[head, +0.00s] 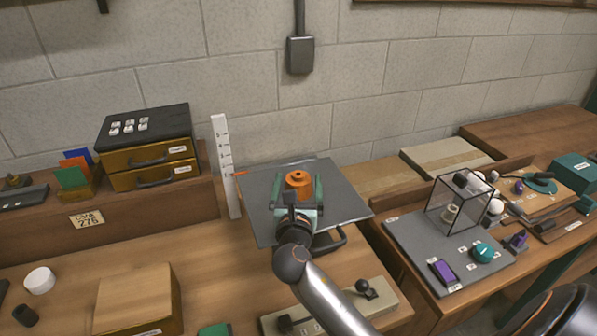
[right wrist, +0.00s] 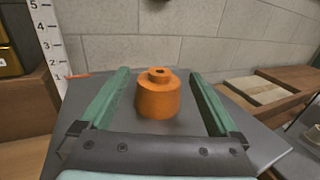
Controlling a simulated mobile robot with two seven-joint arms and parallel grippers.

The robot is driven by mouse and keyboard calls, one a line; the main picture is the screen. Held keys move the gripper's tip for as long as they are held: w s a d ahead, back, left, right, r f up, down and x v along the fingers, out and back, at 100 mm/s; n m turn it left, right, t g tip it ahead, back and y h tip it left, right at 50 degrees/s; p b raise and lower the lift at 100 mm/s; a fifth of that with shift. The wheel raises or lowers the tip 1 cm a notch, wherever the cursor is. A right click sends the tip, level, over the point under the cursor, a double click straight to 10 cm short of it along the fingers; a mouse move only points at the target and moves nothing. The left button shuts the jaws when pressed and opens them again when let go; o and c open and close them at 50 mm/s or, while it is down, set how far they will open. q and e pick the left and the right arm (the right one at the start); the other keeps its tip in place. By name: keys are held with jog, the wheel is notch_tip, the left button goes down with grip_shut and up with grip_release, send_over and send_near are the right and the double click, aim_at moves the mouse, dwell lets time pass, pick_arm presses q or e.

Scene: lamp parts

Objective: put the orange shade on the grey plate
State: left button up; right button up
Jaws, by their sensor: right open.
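The orange shade (head: 298,181) is a short, stepped cylinder with a hole in its top. It stands upright over the grey plate (head: 348,188) and appears to rest on it. It also shows in the right wrist view (right wrist: 158,98), with the plate (right wrist: 262,128) around and behind it. My right gripper (head: 298,187) has green fingers, one on each side of the shade, with a clear gap on both sides. It is open and holds nothing. The gripper hides the near part of the plate in the head view. My left gripper is not in view.
A white numbered ruler (head: 226,165) with an orange pointer stands at the plate's left edge. A drawer box (head: 150,150) is farther left, and a wooden block (head: 137,300) is at front left. A glass-like case (head: 460,203) stands on a grey board to the right.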

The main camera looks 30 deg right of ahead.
jog(key=p+v, duration=0.1)
jog(key=v, duration=0.7)
jog(key=shift+s+a, duration=0.2)
jog(key=shift+s, duration=0.1)
